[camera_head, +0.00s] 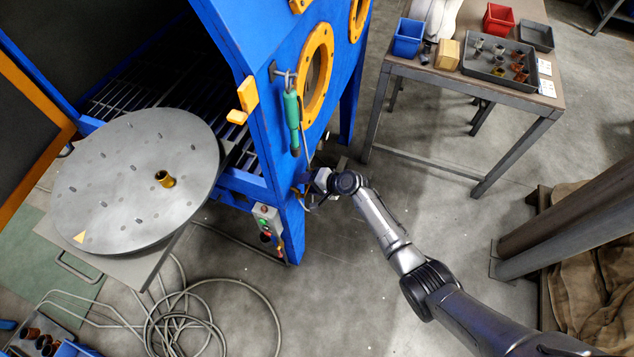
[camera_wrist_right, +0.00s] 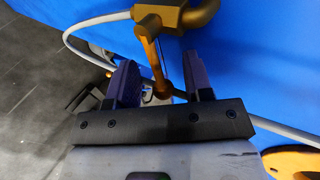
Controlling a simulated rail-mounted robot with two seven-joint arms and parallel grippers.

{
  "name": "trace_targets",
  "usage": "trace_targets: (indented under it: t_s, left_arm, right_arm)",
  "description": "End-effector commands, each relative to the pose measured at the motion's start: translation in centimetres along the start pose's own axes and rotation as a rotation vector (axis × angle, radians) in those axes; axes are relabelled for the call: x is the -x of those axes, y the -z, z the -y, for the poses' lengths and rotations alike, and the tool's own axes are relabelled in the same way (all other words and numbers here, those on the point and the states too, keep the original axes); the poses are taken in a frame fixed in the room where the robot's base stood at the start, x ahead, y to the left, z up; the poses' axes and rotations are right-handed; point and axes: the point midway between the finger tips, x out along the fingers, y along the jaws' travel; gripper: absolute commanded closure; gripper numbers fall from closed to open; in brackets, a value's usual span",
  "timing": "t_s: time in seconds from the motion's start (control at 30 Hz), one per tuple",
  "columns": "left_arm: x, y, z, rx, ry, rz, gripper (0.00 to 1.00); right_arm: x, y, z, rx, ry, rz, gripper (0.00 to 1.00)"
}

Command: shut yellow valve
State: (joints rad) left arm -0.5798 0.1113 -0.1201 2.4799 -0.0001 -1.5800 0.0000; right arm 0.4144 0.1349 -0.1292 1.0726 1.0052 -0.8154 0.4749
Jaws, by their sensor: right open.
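The yellow valve (camera_wrist_right: 148,42) shows in the right wrist view as a brass-yellow lever hanging from a pipe body on the blue cabinet wall. The lever's lower part reaches down between the two dark fingers of my right gripper (camera_wrist_right: 162,78). The fingers are open, one on either side of the lever, and a gap shows at the right finger. Whether the left finger touches the lever is hard to tell. In the head view my right gripper (camera_head: 313,184) is at the blue cabinet's front corner, where the valve is mostly hidden. My left gripper is out of view.
The blue blasting cabinet (camera_head: 262,75) stands beside my right arm, with a green-handled nozzle (camera_head: 292,112) hanging on it. A control box (camera_head: 267,225) is below. A grey hose (camera_wrist_right: 100,20) runs close behind the valve. A round turntable (camera_head: 120,200) is at left.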

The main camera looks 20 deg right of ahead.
Motion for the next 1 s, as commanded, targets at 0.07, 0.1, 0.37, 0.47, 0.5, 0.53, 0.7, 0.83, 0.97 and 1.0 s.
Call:
trace_targets:
  t_s: [0.07,0.1,0.37,0.47,0.5,0.53,0.7,0.83,0.97,1.0]
  left_arm:
    - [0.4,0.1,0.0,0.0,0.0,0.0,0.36]
    - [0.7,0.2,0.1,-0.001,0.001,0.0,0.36]
    - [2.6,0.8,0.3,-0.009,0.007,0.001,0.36]
    - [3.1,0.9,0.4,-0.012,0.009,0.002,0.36]
    - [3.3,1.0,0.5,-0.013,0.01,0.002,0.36]
    - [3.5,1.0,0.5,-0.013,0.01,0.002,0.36]
    - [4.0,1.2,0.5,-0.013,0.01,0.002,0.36]
    - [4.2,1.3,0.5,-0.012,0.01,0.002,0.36]
    - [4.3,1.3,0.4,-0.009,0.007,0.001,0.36]
    - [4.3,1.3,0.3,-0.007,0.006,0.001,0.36]
  right_arm:
    - [0.7,0.0,0.1,0.0,0.0,-0.001,0.53]
    - [1.2,0.0,0.1,0.0,-0.001,-0.001,0.53]
    - [6.2,0.0,0.2,0.002,-0.001,-0.002,0.53]
    - [8.2,0.0,0.1,0.001,-0.002,-0.001,0.53]
    - [8.9,0.0,0.1,0.002,-0.002,-0.001,0.53]
    - [9.4,0.0,0.1,0.002,-0.002,-0.001,0.53]
    - [11.8,0.0,0.0,0.0,-0.002,-0.001,0.53]
    - [12.9,0.0,-0.1,0.0,-0.002,0.0,0.53]
    - [13.5,0.0,0.0,0.0,-0.001,0.001,0.53]
    - [13.6,0.0,0.0,0.0,-0.001,0.001,0.53]
